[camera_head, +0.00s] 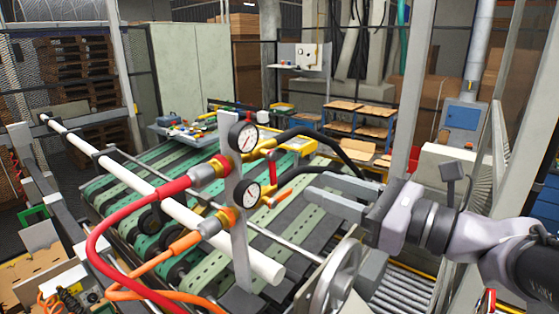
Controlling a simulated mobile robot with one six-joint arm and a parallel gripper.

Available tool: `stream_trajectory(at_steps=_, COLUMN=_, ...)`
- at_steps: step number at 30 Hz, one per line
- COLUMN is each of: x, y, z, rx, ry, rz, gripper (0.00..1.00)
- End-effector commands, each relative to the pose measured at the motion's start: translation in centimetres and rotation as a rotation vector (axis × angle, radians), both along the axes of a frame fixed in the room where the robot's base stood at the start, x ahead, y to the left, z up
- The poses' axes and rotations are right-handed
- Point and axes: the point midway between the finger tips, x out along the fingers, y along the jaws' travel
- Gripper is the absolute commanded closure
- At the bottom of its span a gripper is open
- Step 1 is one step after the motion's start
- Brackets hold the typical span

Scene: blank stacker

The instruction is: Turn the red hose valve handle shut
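The red hose (112,222) curves up to a brass and red fitting (205,172) on the upper part of a grey upright post. A red valve handle (273,166) shows on the other side of the post, beside the upper gauge, and appears to stand roughly upright. An orange handle (281,199) lies lower, beside the lower gauge. My gripper (309,184) comes in from the right with its two grey fingers pointing left. It is open and empty, with a gap between the fingers. Its tips appear apart from both handles; the depth between them is hard to judge.
Two round gauges, an upper one (243,137) and a lower one (247,193), sit on the post (238,240). An orange hose (150,262) meets the lower fitting. Black hoses (345,161) run behind my fingers. A handwheel (337,280) stands below my gripper. Green conveyor belts (130,185) lie behind.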

Motion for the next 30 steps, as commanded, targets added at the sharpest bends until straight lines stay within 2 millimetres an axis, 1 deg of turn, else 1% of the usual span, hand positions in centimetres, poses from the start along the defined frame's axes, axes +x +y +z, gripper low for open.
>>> stream_trajectory(at_steps=1, x=0.8, y=1.4, z=0.3, rx=0.001, ry=0.004, rz=0.008, gripper=0.64)
stream_trajectory(at_steps=3, x=2.1, y=3.0, z=0.3, rx=0.000, ry=0.003, rz=0.008, gripper=0.64)
stream_trajectory(at_steps=6, x=3.6, y=4.9, z=0.3, rx=0.000, ry=0.004, rz=0.006, gripper=0.64)
stream_trajectory(at_steps=9, x=4.7, y=6.3, z=0.2, rx=-0.001, ry=0.002, rz=0.004, gripper=0.64)
stream_trajectory(at_steps=12, x=5.5, y=7.1, z=0.1, rx=-0.002, ry=0.001, rz=0.002, gripper=0.64)
stream_trajectory(at_steps=15, x=5.9, y=7.6, z=0.1, rx=-0.002, ry=0.001, rz=0.002, gripper=0.64)
stream_trajectory(at_steps=23, x=6.0, y=7.7, z=0.0, rx=-0.002, ry=0.001, rz=0.000, gripper=0.64)
stream_trajectory(at_steps=24, x=6.0, y=7.7, z=0.0, rx=-0.002, ry=0.000, rz=0.000, gripper=0.66)
stream_trajectory(at_steps=29, x=6.0, y=7.7, z=0.0, rx=-0.002, ry=0.001, rz=0.000, gripper=0.97)
stream_trajectory(at_steps=30, x=6.0, y=7.7, z=0.0, rx=-0.002, ry=0.001, rz=0.000, gripper=1.00)
